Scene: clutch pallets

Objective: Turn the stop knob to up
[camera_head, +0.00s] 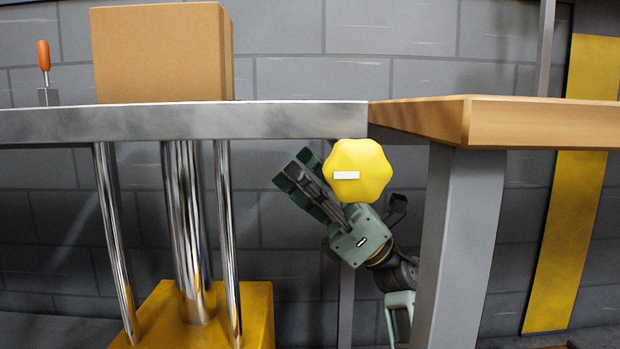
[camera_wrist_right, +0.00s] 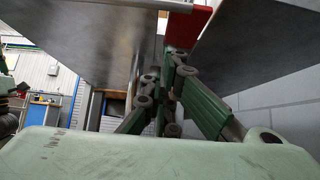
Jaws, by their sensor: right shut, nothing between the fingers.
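The stop knob (camera_head: 358,165) is a yellow, lobed knob in the middle of the head view, just below where the metal table and the wooden table meet. Its white mark lies nearly level, left of the knob's centre. My right gripper (camera_head: 301,174) is low beside the knob, partly hidden by it, with its fingers pointing up and left. It is shut and empty; I cannot tell whether it touches the knob. In the right wrist view the same gripper (camera_wrist_right: 172,92) points up beneath the tabletops. My left gripper is not in view.
A metal table (camera_head: 270,120) with chrome legs carries a cardboard box (camera_head: 160,55) and an orange-handled tool (camera_head: 44,58). A wooden table (camera_head: 540,122) with a thick grey leg (camera_head: 460,230) stands at right, close to my right arm. A red part (camera_wrist_right: 187,25) shows above the fingers.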

